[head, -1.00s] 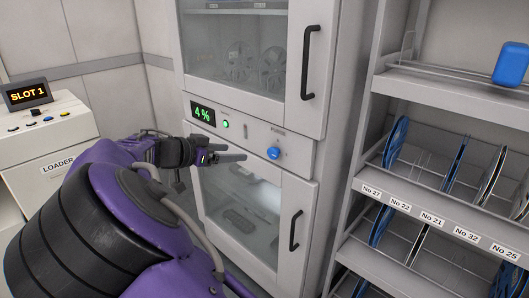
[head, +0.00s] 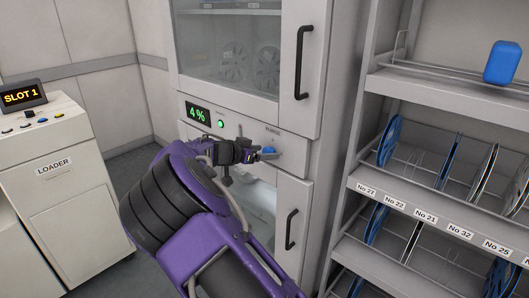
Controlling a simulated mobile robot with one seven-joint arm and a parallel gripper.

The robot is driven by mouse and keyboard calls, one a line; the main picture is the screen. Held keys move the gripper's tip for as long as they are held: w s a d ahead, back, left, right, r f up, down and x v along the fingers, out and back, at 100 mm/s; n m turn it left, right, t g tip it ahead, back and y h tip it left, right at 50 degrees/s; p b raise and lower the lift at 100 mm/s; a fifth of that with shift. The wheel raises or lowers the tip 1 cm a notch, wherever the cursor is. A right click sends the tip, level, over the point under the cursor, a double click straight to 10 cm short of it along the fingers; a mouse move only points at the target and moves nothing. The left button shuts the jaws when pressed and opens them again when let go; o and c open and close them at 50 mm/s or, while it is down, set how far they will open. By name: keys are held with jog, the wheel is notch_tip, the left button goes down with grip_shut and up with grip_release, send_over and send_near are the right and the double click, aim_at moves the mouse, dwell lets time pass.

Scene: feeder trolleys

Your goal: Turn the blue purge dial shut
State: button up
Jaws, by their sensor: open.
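The blue purge dial (head: 268,149) sits on the front panel of the white cabinet, below a small PURGE label. It is partly hidden behind my gripper (head: 271,154), so I cannot tell how far it is turned. My gripper is open, with its fingers at the dial. I cannot tell whether they touch it or stand around it. My purple and black arm reaches up to it from below.
The cabinet panel has a green 4 % display (head: 198,114) and a lit green button (head: 221,124). Black door handles (head: 304,62) stand above and below right. A reel shelf (head: 440,205) is at right, a loader (head: 57,175) at left.

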jog(key=shift+w+d+f, duration=0.15)
jog(key=shift+w, duration=0.1)
grip_shut()
dwell(0.3)
